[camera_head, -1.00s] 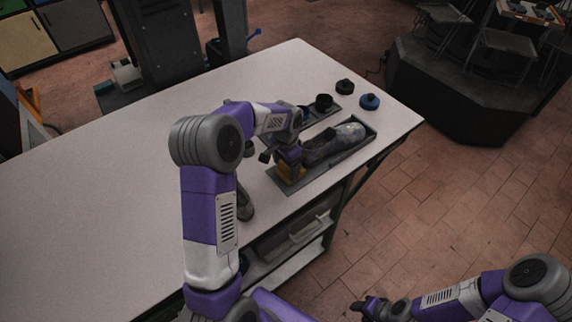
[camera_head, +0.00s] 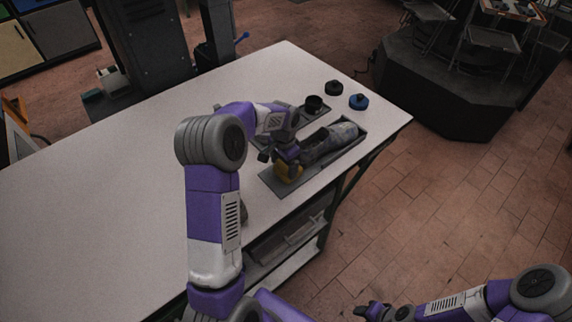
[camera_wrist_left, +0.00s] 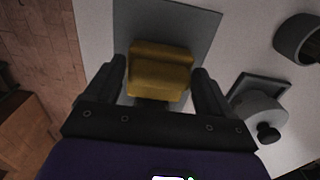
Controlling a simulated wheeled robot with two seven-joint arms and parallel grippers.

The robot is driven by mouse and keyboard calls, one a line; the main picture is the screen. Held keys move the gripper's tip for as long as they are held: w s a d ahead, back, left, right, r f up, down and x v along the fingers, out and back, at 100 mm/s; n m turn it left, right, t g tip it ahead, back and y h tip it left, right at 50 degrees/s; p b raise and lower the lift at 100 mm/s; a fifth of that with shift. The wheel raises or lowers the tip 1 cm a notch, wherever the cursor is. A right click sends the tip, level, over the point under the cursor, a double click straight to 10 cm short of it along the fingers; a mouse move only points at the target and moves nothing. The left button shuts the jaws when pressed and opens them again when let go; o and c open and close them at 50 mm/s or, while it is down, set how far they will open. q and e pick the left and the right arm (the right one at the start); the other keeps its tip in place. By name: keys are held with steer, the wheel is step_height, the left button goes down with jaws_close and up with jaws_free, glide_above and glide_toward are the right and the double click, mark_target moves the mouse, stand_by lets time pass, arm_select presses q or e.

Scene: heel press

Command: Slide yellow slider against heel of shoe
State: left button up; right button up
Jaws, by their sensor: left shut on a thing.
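The yellow slider (camera_head: 290,174) sits at the near left end of a long grey tray (camera_head: 272,180); it also shows in the left wrist view (camera_wrist_left: 160,72). My left gripper (camera_head: 285,160) is shut on the slider, with one finger on each side of it in the wrist view (camera_wrist_left: 160,85). The dark grey shoe (camera_head: 327,143) lies in the tray to the right of the slider. The gripper partly hides the heel end, so I cannot tell whether the slider touches it. My right gripper (camera_head: 370,309) hangs low, away from the table; its jaws are unclear.
A smaller grey tray holding a black cup (camera_head: 314,104) lies behind the shoe tray. A black round pot (camera_head: 334,88) and a blue round pot (camera_head: 359,102) stand at the far right of the white table (camera_head: 110,185). The table's left part is clear.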

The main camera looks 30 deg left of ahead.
arm_select(q)
steer(key=o, duration=1.3)
steer(key=shift+r, duration=0.15)
step_height(320, 180, up, 7)
steer(key=shift+r, duration=0.2)
